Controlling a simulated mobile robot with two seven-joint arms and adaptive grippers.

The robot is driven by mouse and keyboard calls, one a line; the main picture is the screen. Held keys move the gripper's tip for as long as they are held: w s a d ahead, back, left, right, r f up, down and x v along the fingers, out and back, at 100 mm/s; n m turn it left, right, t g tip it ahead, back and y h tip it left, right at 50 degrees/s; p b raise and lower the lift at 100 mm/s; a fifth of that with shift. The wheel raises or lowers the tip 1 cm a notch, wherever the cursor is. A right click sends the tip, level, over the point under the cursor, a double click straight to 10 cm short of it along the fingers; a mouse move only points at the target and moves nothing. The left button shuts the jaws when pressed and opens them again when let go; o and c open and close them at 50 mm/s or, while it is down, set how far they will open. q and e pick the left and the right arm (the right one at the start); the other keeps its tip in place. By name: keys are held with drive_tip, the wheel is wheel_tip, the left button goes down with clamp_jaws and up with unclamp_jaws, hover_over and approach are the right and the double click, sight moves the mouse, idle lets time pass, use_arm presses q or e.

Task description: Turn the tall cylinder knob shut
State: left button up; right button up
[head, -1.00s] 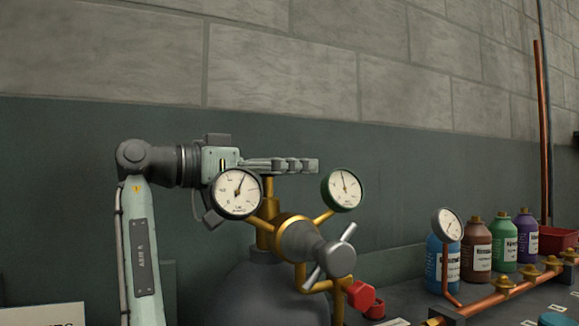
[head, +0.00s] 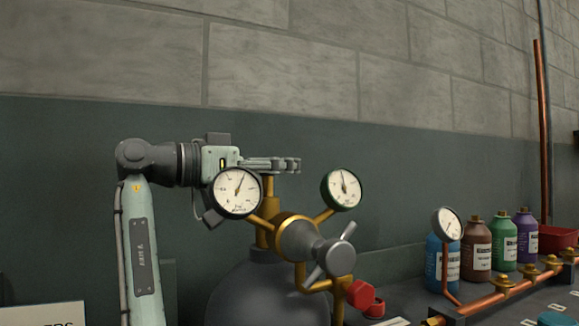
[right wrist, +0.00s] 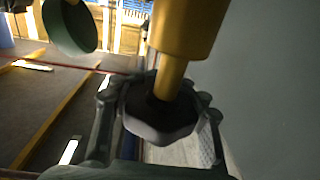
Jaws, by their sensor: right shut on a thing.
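The tall grey cylinder (head: 250,295) stands with a brass valve stem (head: 268,190) on top. My right gripper (head: 285,165) reaches across from the left at the top of that stem, behind the left gauge. In the right wrist view, a dark faceted knob (right wrist: 160,122) sits at the end of the brass stem (right wrist: 172,80). The fingers of my right gripper (right wrist: 160,115) lie on both sides of the knob and are shut on it. The knob is hidden or too unclear to make out in the head view. My left gripper is not in view.
Two gauges, left (head: 238,192) and right (head: 341,189), flank the brass regulator (head: 296,238) with its grey T-handle (head: 335,258). A red knob (head: 363,297) sits below. Several coloured bottles (head: 504,243) and a copper manifold (head: 495,293) stand at right. A grey wall is behind.

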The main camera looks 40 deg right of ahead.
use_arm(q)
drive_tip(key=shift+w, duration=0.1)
use_arm(e)
drive_tip(key=shift+r+g, duration=0.1)
drive_tip(key=shift+g, duration=0.2)
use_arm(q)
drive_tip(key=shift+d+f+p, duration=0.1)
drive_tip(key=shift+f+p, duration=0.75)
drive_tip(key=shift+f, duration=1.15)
use_arm(e)
drive_tip(key=shift+s+a+m+g+y, duration=0.2)
drive_tip(key=shift+s+m+g+y, duration=0.2)
drive_tip(key=shift+m+g+y, duration=0.85)
drive_tip(key=shift+s+a+m+g+y, duration=0.3)
drive_tip(key=shift+m+g+y, duration=0.45)
drive_tip(key=shift+m+g, duration=0.95)
drive_tip(key=shift+s+a+m+g+y, duration=0.15)
drive_tip(key=shift+s+m+g+y, duration=0.3)
drive_tip(key=shift+m+g+y, duration=1.05)
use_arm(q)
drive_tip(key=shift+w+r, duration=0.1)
use_arm(e)
drive_tip(key=shift+n+g+h, duration=0.45)
drive_tip(key=shift+h, duration=0.05)
drive_tip(key=o, duration=1.4)
drive_tip(key=shift+c, duration=0.2)
